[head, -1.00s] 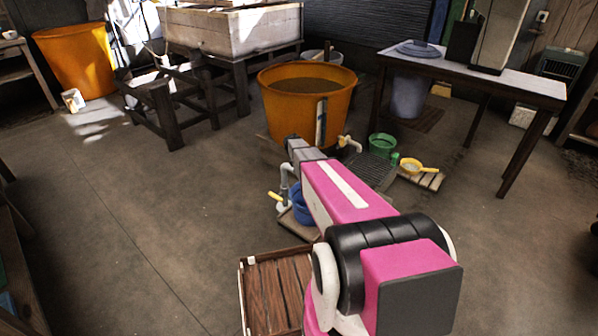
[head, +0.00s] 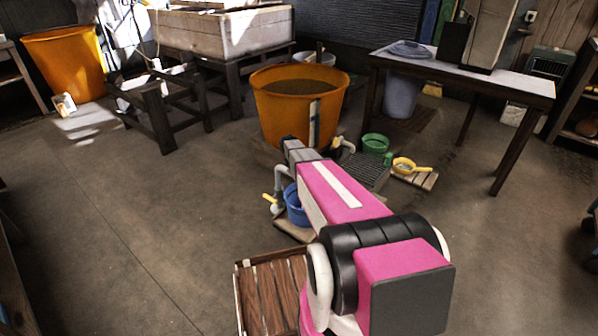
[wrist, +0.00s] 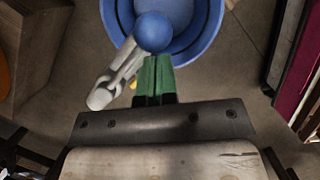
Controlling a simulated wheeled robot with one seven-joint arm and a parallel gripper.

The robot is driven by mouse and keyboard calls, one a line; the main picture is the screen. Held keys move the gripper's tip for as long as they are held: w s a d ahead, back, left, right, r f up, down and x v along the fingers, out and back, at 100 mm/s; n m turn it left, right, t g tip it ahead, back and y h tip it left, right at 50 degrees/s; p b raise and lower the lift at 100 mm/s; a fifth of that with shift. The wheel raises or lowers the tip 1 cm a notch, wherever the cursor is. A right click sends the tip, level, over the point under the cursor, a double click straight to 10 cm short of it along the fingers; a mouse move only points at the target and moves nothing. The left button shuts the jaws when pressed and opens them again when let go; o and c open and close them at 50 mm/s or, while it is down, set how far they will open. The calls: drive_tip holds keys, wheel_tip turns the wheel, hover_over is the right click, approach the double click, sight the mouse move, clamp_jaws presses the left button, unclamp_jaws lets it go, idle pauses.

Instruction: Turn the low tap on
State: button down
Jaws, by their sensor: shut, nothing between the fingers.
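The low tap is a pale grey bent pipe (head: 281,178) with a yellow handle (head: 268,197), left of my arm in the head view. A blue bucket (head: 294,208) stands beside it, partly hidden by my arm. In the wrist view the blue bucket (wrist: 208,25) fills the top. A pale pipe piece (wrist: 113,82) lies just left of my gripper (wrist: 155,62), whose green fingers are together and empty. A round blue ball-like part (wrist: 153,31) shows just beyond the fingertips; I cannot tell whether they touch it. In the head view my arm hides the gripper.
A wooden crate (head: 240,290) is at the front. The floor at left is clear.

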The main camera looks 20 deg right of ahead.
drive_tip(key=a+r, duration=0.7)
drive_tip(key=r, duration=0.3)
drive_tip(key=shift+s+r, duration=0.15)
drive_tip(key=s+a+r+m+y, duration=0.1)
drive_tip(key=s+a+r+m, duration=0.1)
drive_tip(key=s+m, duration=0.6)
drive_tip(key=s+a+r+m+y, duration=0.2)
drive_tip(key=s+m, duration=0.7)
drive_tip(key=s, duration=1.3)
drive_tip(key=shift+s+a+r, duration=0.2)
drive_tip(key=shift+a+r, duration=0.25)
drive_tip(key=shift+d, duration=0.1)
